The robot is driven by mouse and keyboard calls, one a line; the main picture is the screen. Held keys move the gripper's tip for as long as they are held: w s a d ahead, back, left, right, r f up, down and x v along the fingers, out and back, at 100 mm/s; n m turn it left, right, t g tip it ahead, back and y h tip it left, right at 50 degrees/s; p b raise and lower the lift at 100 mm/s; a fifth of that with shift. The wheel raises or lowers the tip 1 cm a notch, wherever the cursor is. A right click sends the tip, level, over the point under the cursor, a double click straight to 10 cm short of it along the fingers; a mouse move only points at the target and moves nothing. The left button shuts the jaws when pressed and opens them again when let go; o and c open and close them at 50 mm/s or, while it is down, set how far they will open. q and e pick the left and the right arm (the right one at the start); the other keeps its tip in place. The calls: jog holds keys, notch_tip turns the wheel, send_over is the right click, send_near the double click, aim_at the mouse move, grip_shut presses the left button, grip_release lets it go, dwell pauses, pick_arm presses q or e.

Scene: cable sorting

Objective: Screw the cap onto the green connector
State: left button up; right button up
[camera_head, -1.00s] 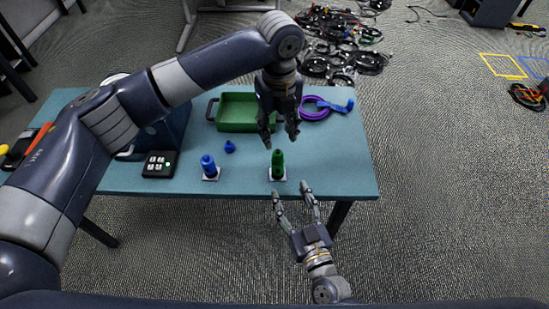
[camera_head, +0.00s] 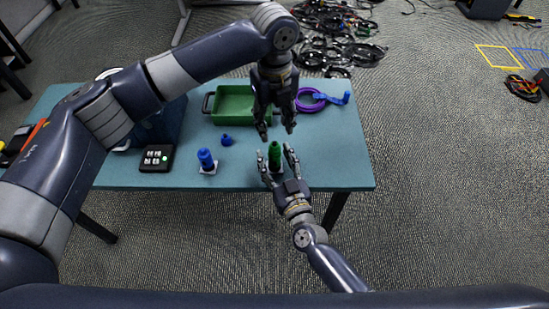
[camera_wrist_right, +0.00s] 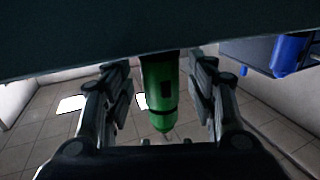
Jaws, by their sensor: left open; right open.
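The green connector (camera_head: 275,156) stands upright near the front edge of the table. Its narrower top shows, but I cannot tell whether that top is a separate cap. My right gripper (camera_head: 276,153) is open, with one finger on each side of the connector. In the right wrist view the green connector (camera_wrist_right: 159,92) stands between the spread fingers, with visible gaps on both sides. My left gripper (camera_head: 277,133) is open and points down just above and behind the connector's top. Nothing shows between its fingers.
A blue connector (camera_head: 206,161) stands to the left on the table (camera_head: 330,165), with a small blue cap (camera_head: 226,140) behind it. A green tray (camera_head: 222,120), a purple cable (camera_head: 310,99) and a black button box (camera_head: 157,158) lie around. The table's right front is clear.

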jog(key=shift+w+a, duration=0.1)
jog(key=shift+w, duration=0.1)
grip_shut()
